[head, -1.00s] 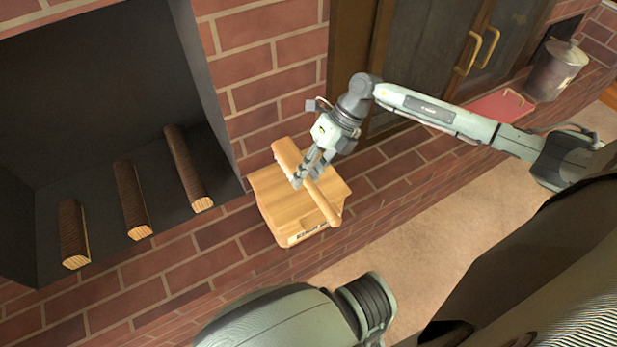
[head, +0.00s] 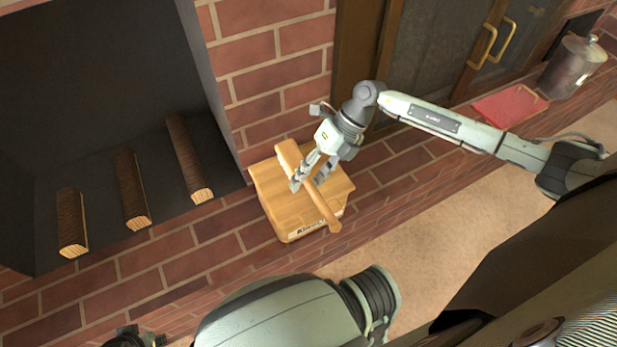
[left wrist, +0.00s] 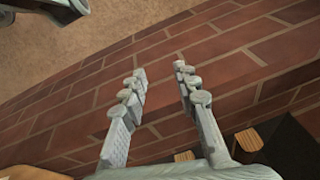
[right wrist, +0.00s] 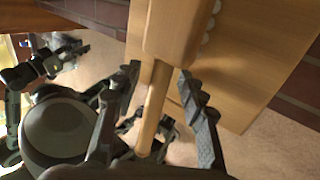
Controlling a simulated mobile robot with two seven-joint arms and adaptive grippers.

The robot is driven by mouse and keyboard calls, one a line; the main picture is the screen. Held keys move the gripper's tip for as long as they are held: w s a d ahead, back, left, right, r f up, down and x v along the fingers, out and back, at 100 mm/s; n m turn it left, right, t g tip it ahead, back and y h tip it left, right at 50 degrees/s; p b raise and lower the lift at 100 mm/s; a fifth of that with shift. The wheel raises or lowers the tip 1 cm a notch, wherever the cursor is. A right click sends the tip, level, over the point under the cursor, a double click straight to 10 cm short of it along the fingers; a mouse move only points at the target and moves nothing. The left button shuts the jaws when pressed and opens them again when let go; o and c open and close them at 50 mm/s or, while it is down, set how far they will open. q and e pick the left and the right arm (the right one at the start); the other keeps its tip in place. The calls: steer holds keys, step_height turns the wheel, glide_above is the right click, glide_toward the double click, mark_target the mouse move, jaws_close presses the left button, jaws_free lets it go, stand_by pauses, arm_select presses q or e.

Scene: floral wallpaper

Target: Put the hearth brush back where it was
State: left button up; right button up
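The hearth brush (head: 288,155) is pale wood with a thick head and a round handle (head: 325,208). In the head view it lies slantwise across the top of the wooden kindling box (head: 273,195), its handle end past the box's front edge. My right gripper (head: 302,180) is over the brush. In the right wrist view the handle (right wrist: 154,110) passes between its parted fingers (right wrist: 159,72), with gaps showing beside it; white bristle tufts show at the head's edge. My left gripper (left wrist: 160,77) is open and empty over the brick hearth; its fingers are not clear in the head view.
The fireplace opening with several logs (head: 132,190) is left of the box. A red book-like item (head: 510,106) and a lidded metal bucket (head: 572,66) stand on the hearth at right. Brick ledge (head: 130,285) in front of the logs is clear.

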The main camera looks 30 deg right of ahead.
steer(key=shift+r, duration=0.1)
steer(key=shift+d+r, duration=0.25)
arm_select(q)
steer(key=shift+r+b, duration=0.35)
steer(key=shift+r, duration=0.35)
arm_select(e)
steer(key=v, duration=1.1)
steer(key=shift+r, duration=0.2)
